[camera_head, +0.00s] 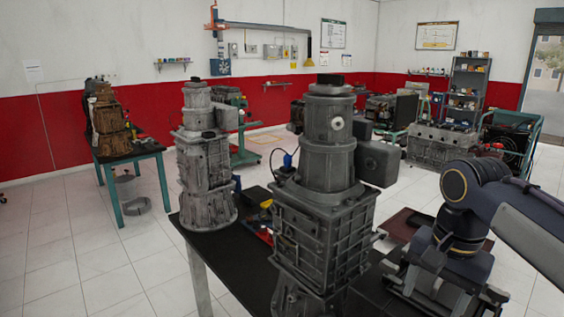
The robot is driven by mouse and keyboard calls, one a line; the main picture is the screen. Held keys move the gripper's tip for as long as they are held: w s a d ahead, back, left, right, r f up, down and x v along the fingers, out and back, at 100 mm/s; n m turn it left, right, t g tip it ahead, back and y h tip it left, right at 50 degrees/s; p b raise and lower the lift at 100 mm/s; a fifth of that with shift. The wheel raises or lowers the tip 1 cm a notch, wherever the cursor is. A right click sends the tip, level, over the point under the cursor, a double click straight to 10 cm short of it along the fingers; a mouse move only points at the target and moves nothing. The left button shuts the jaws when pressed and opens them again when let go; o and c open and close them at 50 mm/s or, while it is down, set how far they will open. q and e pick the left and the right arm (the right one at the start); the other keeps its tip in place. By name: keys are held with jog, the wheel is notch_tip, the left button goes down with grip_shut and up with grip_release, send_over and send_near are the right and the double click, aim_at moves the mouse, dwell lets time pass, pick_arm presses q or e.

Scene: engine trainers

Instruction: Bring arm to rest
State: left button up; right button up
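My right arm (525,222) comes in from the right edge, bends at a dark joint with a tan ring and reaches down. My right gripper (445,290) is at its end, low at the right, beside the near grey engine trainer (325,160) and apart from it in the picture. Its fingertips are not clear near the bottom edge, so I cannot tell if it is open or shut. I see nothing held in it. My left arm and gripper are not in view.
A second grey engine (204,165) stands farther left on the same dark table (225,252). Small coloured items lie between the engines. A brown engine (108,122) stands on a green-legged table (122,212) at the left. Tiled floor at the lower left is clear.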

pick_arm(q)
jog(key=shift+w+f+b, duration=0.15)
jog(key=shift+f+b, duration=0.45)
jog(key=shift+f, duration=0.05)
pick_arm(e)
jog(key=s+a+f+n+t+y, duration=0.1)
jog(key=s+a+f+n+t, duration=0.1)
jog(key=s+f, duration=0.5)
jog(key=s+a+f+n+t+y, duration=0.2)
jog(key=s+f+n+t, duration=0.1)
jog(key=s+f+n, duration=0.2)
notch_tip(320, 180, down, 3)
jog(key=s, duration=0.2)
jog(key=shift+s+f, duration=0.2)
jog(key=shift+s, duration=0.2)
jog(key=shift+a, duration=0.1)
dwell(0.4)
